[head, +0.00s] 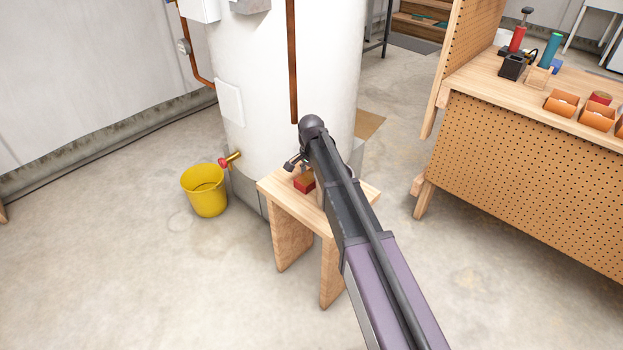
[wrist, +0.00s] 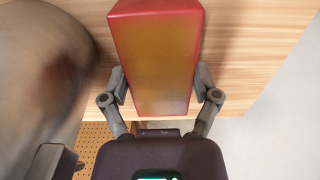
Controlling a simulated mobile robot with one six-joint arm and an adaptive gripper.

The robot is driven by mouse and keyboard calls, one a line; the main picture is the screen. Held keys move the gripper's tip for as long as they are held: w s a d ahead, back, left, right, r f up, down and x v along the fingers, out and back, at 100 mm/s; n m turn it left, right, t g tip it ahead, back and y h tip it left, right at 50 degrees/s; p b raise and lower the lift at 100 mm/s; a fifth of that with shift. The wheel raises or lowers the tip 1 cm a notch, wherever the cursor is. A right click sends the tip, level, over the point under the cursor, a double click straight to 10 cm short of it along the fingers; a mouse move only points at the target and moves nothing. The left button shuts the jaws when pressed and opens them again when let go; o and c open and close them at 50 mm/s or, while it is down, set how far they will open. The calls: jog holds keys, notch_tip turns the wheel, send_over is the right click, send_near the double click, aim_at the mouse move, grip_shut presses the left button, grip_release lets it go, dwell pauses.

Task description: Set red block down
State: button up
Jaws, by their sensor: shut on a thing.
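The red block (wrist: 155,60) fills the upper middle of the wrist view, between the two fingers of my gripper (wrist: 160,88). The fingers are shut on its sides. In the head view the red block (head: 304,184) shows over the top of a small wooden stool (head: 348,203), partly hidden by my arm. My gripper (head: 297,164) is at the stool, largely hidden behind my arm's end. The wooden top (wrist: 250,50) lies behind the block in the wrist view. I cannot tell whether the block touches it.
A large white tank (head: 250,90) stands right behind the stool, with a yellow bucket (head: 206,196) to the left. A pegboard workbench (head: 530,170) with bins and tools stands to the right. The floor (head: 130,270) in front is clear.

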aim_at(310, 176)
jog(key=shift+r, duration=0.1)
jog(key=shift+s+a+r+p, duration=0.15)
jog(key=shift+r+p, duration=0.45)
jog(key=shift+p, duration=0.1)
notch_tip(310, 176, up, 6)
jog(key=p, duration=0.5)
jog(key=shift+f+p, duration=0.2)
jog(key=shift+p, duration=0.15)
jog(key=shift+s+r, duration=0.1)
jog(key=shift+r, duration=0.15)
jog(key=s+a, duration=1.2)
jog(key=s, duration=0.3)
jog(key=shift+s+f, duration=0.15)
jog(key=shift+f, duration=0.1)
